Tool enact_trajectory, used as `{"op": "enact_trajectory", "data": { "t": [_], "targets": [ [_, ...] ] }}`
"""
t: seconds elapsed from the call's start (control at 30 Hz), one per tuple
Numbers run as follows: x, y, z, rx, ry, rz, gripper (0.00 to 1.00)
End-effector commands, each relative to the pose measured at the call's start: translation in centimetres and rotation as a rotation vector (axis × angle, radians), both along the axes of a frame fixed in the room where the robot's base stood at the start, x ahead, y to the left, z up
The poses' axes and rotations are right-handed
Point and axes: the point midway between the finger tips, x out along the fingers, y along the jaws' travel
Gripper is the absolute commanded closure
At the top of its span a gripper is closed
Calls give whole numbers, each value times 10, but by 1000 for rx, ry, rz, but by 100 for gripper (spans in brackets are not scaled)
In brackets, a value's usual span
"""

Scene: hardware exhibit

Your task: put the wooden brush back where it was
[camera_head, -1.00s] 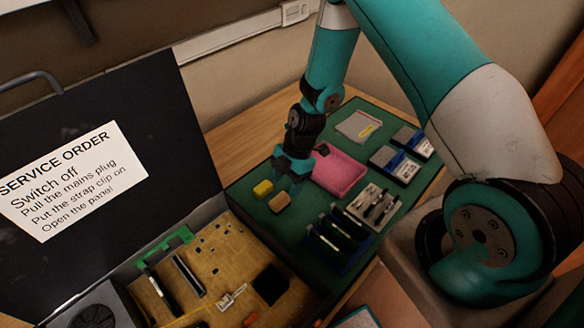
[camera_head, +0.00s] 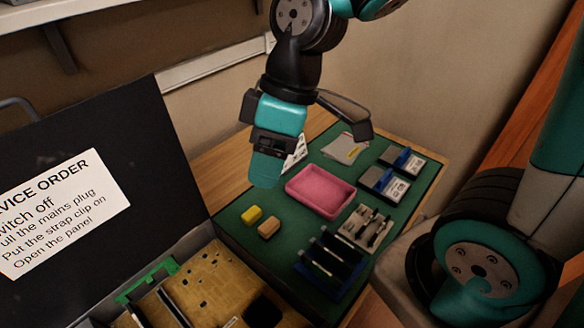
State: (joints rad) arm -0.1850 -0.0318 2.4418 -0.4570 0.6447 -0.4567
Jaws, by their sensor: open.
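A small tan, wood-coloured block (camera_head: 269,228) lies on the green mat (camera_head: 235,236), next to a yellow block (camera_head: 252,215). It looks like the wooden brush, but I see no bristles. My gripper (camera_head: 266,172) is in the air, fingers down, above and behind the two blocks in the picture. It is apart from them, and I see nothing held in it. The fingers overlap in this view, so the gap between them is hidden.
A pink tray (camera_head: 320,174) lies right of the blocks and looks empty. A dark blue rack (camera_head: 333,270), grey tool holder (camera_head: 382,221) and blue-and-white boxes (camera_head: 383,184) stand further right. The open black case (camera_head: 95,125) with its board (camera_head: 215,278) is at left.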

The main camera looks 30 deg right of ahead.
Motion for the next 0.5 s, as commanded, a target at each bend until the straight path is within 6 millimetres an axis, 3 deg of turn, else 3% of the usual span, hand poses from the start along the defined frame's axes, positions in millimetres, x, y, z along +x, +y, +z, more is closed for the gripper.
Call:
{"op": "enact_trajectory", "data": {
  "t": [0.1, 0.2, 0.5],
  "targets": [
    [-40, 5, 22, 0, 35, -158, 41],
    [-59, 5, 30, -1, 62, -248, 41],
    [-69, 3, 33, -2, 82, -305, 41]
  ]
}}
